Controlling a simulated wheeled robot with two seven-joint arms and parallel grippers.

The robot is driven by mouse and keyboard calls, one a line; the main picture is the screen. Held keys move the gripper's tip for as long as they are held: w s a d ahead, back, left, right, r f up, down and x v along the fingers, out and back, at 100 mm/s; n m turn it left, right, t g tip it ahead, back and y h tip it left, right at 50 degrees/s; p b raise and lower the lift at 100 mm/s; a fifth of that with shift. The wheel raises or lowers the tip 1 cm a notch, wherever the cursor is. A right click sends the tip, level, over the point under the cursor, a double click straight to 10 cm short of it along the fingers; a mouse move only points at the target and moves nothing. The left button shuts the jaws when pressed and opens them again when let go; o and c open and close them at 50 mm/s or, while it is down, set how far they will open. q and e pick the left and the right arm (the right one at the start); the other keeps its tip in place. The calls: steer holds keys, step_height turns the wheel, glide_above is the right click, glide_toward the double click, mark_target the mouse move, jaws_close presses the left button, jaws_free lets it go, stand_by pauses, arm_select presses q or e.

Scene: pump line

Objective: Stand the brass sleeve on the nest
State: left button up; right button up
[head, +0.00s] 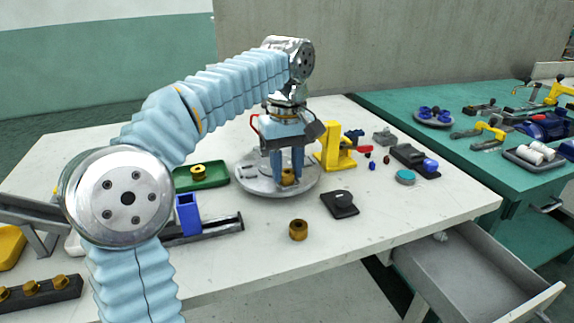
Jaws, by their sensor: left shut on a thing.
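My left gripper (287,172) points down over the round grey plate (252,186), its blue fingers shut on a small brass sleeve (288,177). The fingers partly hide this sleeve, and I cannot tell whether it touches the plate or something on it. A second brass piece (298,231), ring-like with a dark hole, stands alone on the white table in front of the plate. I cannot clearly make out the nest; it may be on the round plate, behind the fingers. My right gripper is not in view.
A green tray (214,181) with a brass piece is left of the plate. A yellow stand (337,150) is close on its right, and a black block (340,204) lies front right. A blue fixture (188,214) is front left. An open drawer (470,275) is below the table.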

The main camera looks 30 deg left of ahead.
arm_select(q)
steer(key=shift+f, duration=0.1)
steer(key=o, duration=1.5)
steer(key=shift+r+p, duration=0.8)
steer(key=shift+r, duration=2.75)
